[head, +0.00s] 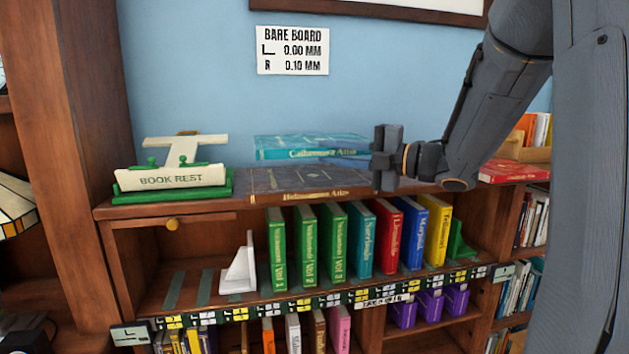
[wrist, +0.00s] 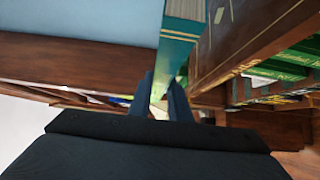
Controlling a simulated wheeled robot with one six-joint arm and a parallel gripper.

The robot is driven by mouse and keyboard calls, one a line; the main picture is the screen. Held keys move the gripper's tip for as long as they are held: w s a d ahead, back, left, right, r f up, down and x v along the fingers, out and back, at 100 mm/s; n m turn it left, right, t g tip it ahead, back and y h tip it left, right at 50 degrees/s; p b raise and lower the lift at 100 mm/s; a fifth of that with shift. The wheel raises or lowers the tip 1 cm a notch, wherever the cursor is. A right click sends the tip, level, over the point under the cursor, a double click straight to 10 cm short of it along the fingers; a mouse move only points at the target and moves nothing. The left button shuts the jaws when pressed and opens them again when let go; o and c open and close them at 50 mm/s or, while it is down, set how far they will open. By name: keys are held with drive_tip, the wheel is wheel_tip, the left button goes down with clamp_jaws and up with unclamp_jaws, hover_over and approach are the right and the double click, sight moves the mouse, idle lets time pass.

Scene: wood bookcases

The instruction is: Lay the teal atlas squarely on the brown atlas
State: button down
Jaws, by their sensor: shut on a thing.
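The teal atlas (head: 312,153) lies flat in the air above the brown atlas in the head view, spine towards me, with a gap between them. My gripper (head: 386,160) is shut on its right end. The teal atlas also shows in the wrist view (wrist: 176,60), running up from between my fingers (wrist: 160,95). The brown atlas (head: 300,183) lies flat on the bookcase top, spine towards me at the front edge. It reaches farther left and right than the teal one. In the wrist view the brown atlas (wrist: 220,35) seems to show beside the teal one.
A green and cream book rest (head: 172,178) stands left on the bookcase top (head: 190,207). A red book (head: 514,172) lies at the right, behind my arm. Several upright books (head: 333,240) and a white bookend (head: 240,268) fill the shelf below. A sign (head: 292,50) hangs on the wall.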

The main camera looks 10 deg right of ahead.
drive_tip(key=shift+a+f+p, duration=0.15)
drive_tip(key=shift+f+p, duration=0.2)
drive_tip(key=shift+f, duration=1.7)
drive_tip(key=shift+a+f+p, duration=0.15)
drive_tip(key=shift+f+p, duration=0.15)
drive_tip(key=shift+f, duration=1.75)
drive_tip(key=c, duration=1.6)
unclamp_jaws()
drive_tip(key=shift+f, duration=0.15)
drive_tip(key=shift+c, duration=0.2)
drive_tip(key=shift+s, duration=0.1)
drive_tip(key=b+v, duration=0.2)
drive_tip(key=v, duration=1)
